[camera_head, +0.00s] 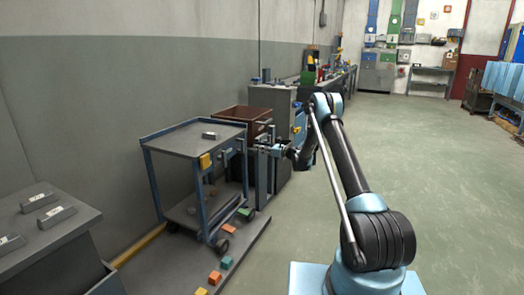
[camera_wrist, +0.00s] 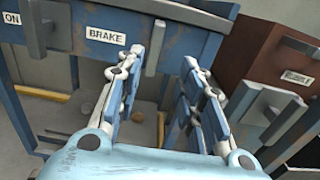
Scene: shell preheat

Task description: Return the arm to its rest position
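My arm is stretched forward over the floor from the lower right of the head view, bent at a high elbow. My gripper (camera_head: 268,149) is at its far end, just right of the blue-framed cart (camera_head: 178,141). In the wrist view my gripper (camera_wrist: 160,95) is open, with a clear gap between its two fingers and nothing held. The cart's blue side panel (camera_wrist: 188,45) with a BRAKE label and a grey lever (camera_wrist: 155,48) is in front of the fingers. I cannot tell whether a finger touches it.
A grey block (camera_head: 209,135) lies on the cart top. A brown bin (camera_head: 241,115) and grey cabinet (camera_head: 272,97) stand behind. Several blocks lie on the left cabinet (camera_head: 78,217). The right floor is clear.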

